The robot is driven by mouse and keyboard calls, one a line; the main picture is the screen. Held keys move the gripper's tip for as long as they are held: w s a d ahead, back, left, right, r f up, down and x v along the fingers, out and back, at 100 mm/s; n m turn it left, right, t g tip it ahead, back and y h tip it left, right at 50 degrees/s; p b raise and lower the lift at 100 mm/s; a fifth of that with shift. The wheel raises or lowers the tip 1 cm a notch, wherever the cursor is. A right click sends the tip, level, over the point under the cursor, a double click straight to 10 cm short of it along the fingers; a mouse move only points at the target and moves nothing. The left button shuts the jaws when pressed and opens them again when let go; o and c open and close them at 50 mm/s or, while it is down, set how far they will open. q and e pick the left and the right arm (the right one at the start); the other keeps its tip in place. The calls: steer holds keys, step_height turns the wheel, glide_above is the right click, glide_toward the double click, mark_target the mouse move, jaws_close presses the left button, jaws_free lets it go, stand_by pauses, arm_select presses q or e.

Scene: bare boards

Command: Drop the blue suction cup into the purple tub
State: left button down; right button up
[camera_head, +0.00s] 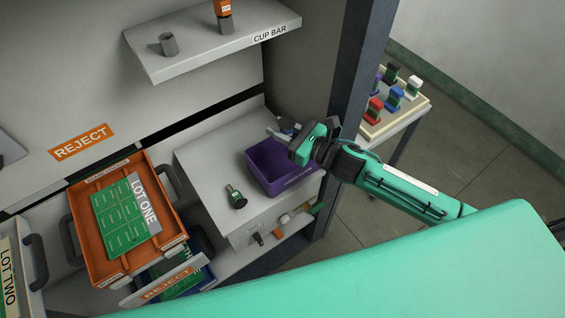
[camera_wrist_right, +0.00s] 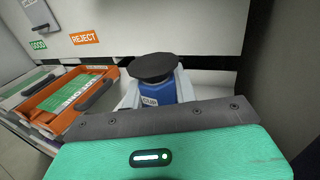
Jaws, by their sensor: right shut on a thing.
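My right gripper (camera_head: 281,134) is shut on the blue suction cup (camera_wrist_right: 158,92). In the right wrist view the cup has a blue body with a white label and a dark round disc on top, between pale fingers. In the head view only a little of the cup shows, mostly hidden by the gripper. The purple tub (camera_head: 262,178) is an open square box on the grey worktop, just below the gripper and partly covered by it. Its visible inside looks empty. I cannot tell how high the cup is above the rim. My left gripper is not in view.
A dark and green fitting (camera_head: 235,197) lies left of the tub. The CUP BAR shelf (camera_head: 215,50) hangs above, and a dark post (camera_head: 360,75) stands behind my right arm. An orange tray (camera_head: 127,262) sits left. A side table (camera_head: 417,105) holds several coloured cups.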

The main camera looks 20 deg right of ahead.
step_height(320, 180, down, 7)
steer(key=w+d+b, duration=0.2)
steer(key=b, duration=0.2)
steer(key=shift+r+n+g+y+b, duration=0.2)
steer(key=shift+n+g+y+b, duration=0.1)
steer(key=shift+y+b, duration=0.1)
steer(key=o, duration=1)
steer(key=shift+o, duration=0.2)
steer(key=shift+r, duration=0.1)
step_height(320, 180, up, 20)
stand_by(0.4)
